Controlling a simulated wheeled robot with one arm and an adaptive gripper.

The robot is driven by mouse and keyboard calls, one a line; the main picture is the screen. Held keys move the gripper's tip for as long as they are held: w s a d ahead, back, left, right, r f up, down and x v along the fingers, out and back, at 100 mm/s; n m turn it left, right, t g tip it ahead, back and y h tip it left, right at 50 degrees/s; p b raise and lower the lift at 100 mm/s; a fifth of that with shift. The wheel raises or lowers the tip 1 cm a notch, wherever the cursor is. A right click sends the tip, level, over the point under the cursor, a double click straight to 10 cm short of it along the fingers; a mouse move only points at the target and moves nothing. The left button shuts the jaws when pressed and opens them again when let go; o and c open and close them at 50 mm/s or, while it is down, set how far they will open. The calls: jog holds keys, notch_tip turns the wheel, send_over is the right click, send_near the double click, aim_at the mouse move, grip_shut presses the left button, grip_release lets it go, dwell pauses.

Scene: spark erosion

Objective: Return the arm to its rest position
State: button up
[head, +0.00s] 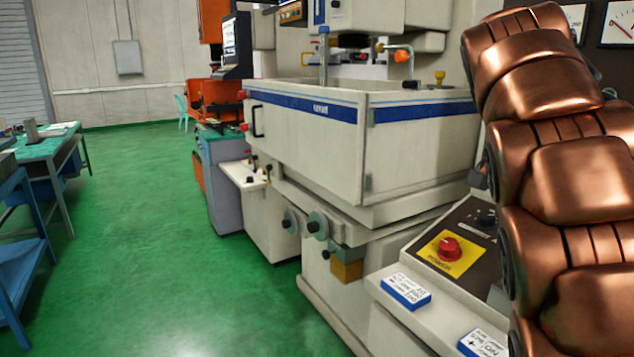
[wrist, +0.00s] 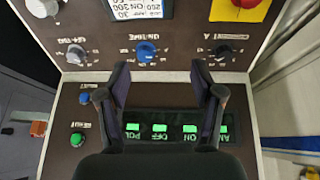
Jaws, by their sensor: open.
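My gripper (wrist: 162,105) shows in the wrist view with its two dark fingers apart and nothing between them. It is over a brown control panel (wrist: 190,45) with knobs and a row of green lit displays (wrist: 160,130). Whether the fingertips touch the panel I cannot tell. In the head view my copper-coloured arm fills the right side, bent in stacked segments. My gripper is not visible there.
The spark erosion machine (head: 305,145) stands in the middle, close to my arm. A red power knob (head: 449,249) on yellow and two blue-white boxes, one at the left (head: 405,291), sit on its console. Blue-legged benches (head: 65,160) stand at left. The green floor (head: 150,240) between is clear.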

jog(key=s+a+f+n+g+y+b, duration=0.25)
jog(key=s+a+f+n, duration=0.2)
jog(key=s+f, duration=0.75)
jog(key=s+a+f+n+g+y+b, duration=0.1)
jog(key=s+a+f+n+b, duration=0.4)
jog(key=s+f, duration=0.7)
jog(key=s+a+f+n+g+y+b, duration=0.1)
jog(key=s+a+f+n+g+y, duration=0.15)
jog(key=s+a+f, duration=0.9)
jog(key=w+d+r+t+p, duration=0.1)
jog(key=w+d+r+p, duration=0.1)
jog(key=r+p, duration=0.4)
jog(key=w+d+r+t+p, duration=0.1)
jog(key=w+d+r+p, duration=0.1)
jog(key=r+p, duration=0.4)
jog(key=p, duration=0.3)
jog(key=shift+d+r+h, duration=0.15)
jog(key=shift+d+h, duration=0.1)
jog(key=shift+h, duration=0.15)
